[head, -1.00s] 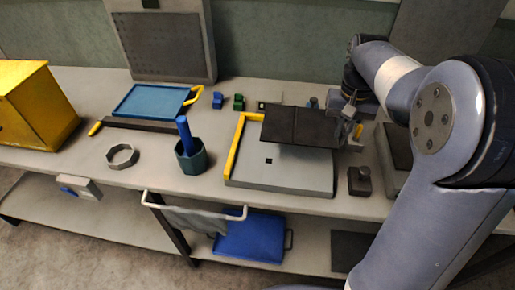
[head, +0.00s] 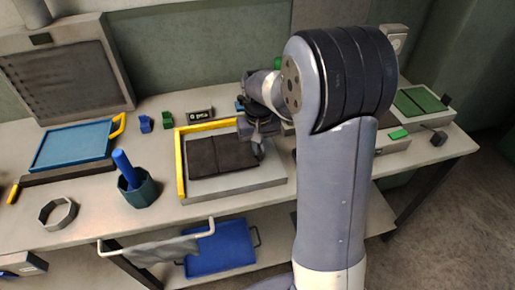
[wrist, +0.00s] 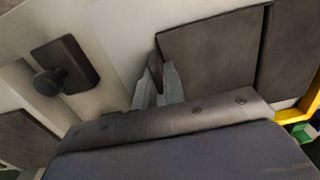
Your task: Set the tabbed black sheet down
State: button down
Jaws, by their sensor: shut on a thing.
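The black sheet (head: 222,156) has a seam across its middle and a small tab on its near-gripper edge. It lies flat at or just above the pale grey block (head: 235,182), inside the corner of the yellow edge strips (head: 180,165). I cannot tell if it touches the block all over. My gripper (head: 258,152) is at the sheet's right edge. In the wrist view my gripper's fingers (wrist: 158,88) are shut on the tab, and the sheet (wrist: 208,55) extends right from them towards the yellow strip (wrist: 300,112).
A dark knobbed block (wrist: 65,65) stands beside the grey block. On the left are a blue tray (head: 72,146), a cup with a blue handle (head: 137,190) and a metal ring (head: 57,212). My arm hides the bench right of the sheet.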

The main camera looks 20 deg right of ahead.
jog(key=shift+f, duration=0.5)
jog(key=shift+f, duration=0.1)
jog(key=c, duration=1.5)
grip_release()
notch_tip(320, 180, up, 12)
